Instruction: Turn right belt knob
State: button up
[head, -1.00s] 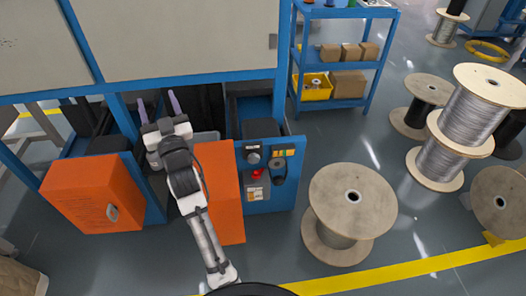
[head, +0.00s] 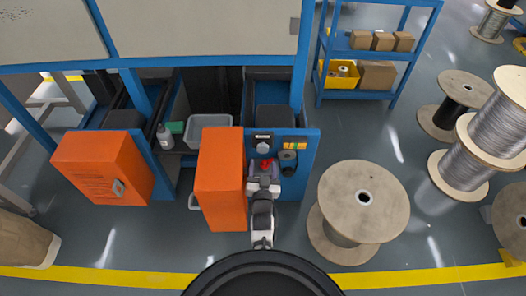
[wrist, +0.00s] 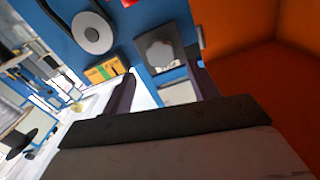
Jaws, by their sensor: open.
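The blue control panel (head: 301,172) carries a light grey knob (head: 264,147) at its upper left and a dark round dial (head: 288,156) at its right. Which one the task means by the right belt knob is not clear from the pictures. In the wrist view, the grey knob (wrist: 160,52) sits on a dark square plate, and the pale dial disc (wrist: 92,33) is at upper left. My gripper (head: 263,170) is in front of the panel, just below the grey knob. Its fingers (wrist: 165,88) are apart, with nothing between them; contact is not visible.
A red button (head: 266,162) lies below the grey knob, near my fingers. An open orange door (head: 219,180) stands just left of my gripper. A second orange door (head: 103,168) is farther left. A large cable spool (head: 362,200) stands right of the panel.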

aim_at(263, 150)
jog(key=w, duration=0.7)
jog(key=shift+w+r, duration=0.1)
jog(key=shift+w, duration=0.05)
jog(key=shift+c, duration=0.2)
jog(key=c, duration=1)
